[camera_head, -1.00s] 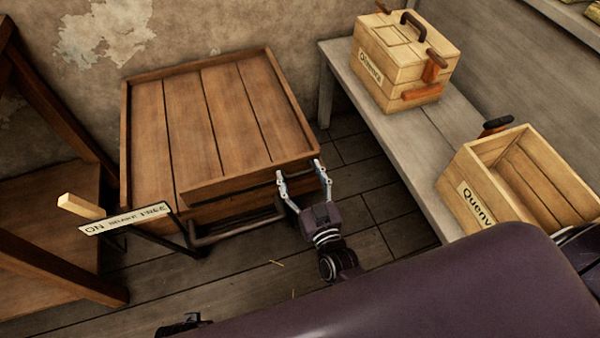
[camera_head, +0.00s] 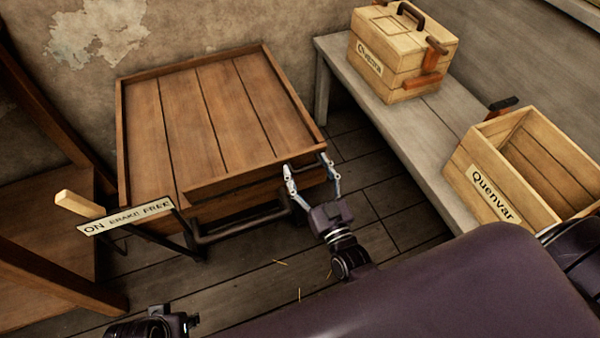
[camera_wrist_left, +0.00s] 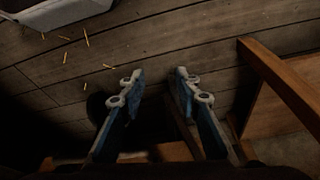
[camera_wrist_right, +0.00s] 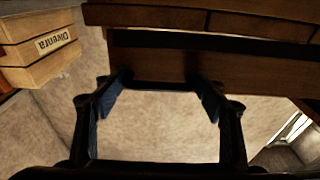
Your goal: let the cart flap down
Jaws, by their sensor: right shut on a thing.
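The wooden cart (camera_head: 215,115) stands against the wall, with a planked top and a raised rim. Its flap (camera_head: 240,182) is the board along the front edge, seen nearly edge-on, so its exact angle is hard to tell. My right gripper (camera_head: 308,165) is at the right end of the flap, shut on it with the fingers spread to either side. In the right wrist view the fingertips (camera_wrist_right: 160,80) reach the wooden board. My left gripper (camera_wrist_left: 157,80) is open and empty above the floor, only partly in the head view at the bottom left.
A brake sign (camera_head: 125,216) and wooden-handled lever (camera_head: 80,204) stand at the cart's front left. A dark wooden frame (camera_head: 50,275) is at the left. A grey bench (camera_head: 400,135) at right holds a closed box (camera_head: 400,55) and an open crate (camera_head: 500,160).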

